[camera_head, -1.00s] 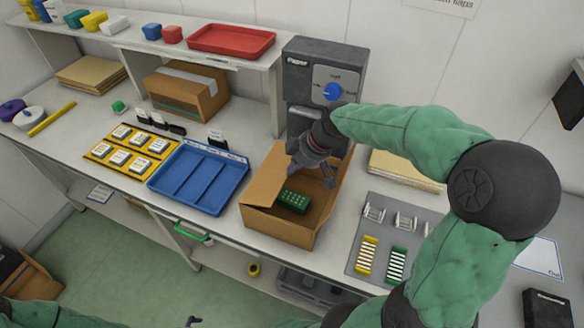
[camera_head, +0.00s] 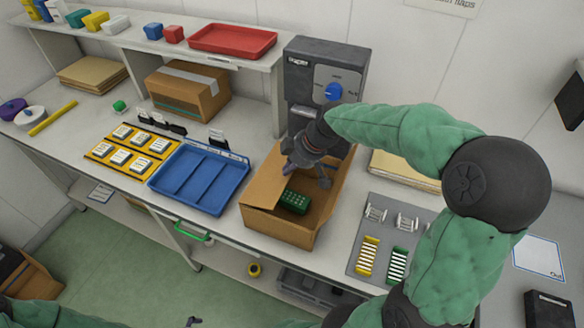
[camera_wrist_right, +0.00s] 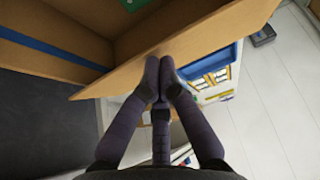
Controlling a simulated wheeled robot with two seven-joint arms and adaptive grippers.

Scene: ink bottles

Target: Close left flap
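An open cardboard box (camera_head: 285,236) stands on the bench. Its left flap (camera_head: 264,188) is raised and slants at the box's left side. The flap also crosses the right wrist view (camera_wrist_right: 190,50) as a tan board. A green block with pale dots (camera_head: 294,201) lies inside the box. My right gripper (camera_head: 305,174) is over the box beside this flap. In the wrist view its fingertips (camera_wrist_right: 160,65) are drawn together at the flap's edge, with nothing seen between them; contact is unclear. Only a small dark tip, apparently of my left gripper (camera_head: 193,321), shows at the bottom edge.
A blue divided tray (camera_head: 197,205) stands close left of the box. A grey machine with a blue knob (camera_head: 332,91) stands behind. A grey mat (camera_head: 379,224) with yellow, green and white parts lies to the right. A closed carton (camera_head: 187,93) is back left.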

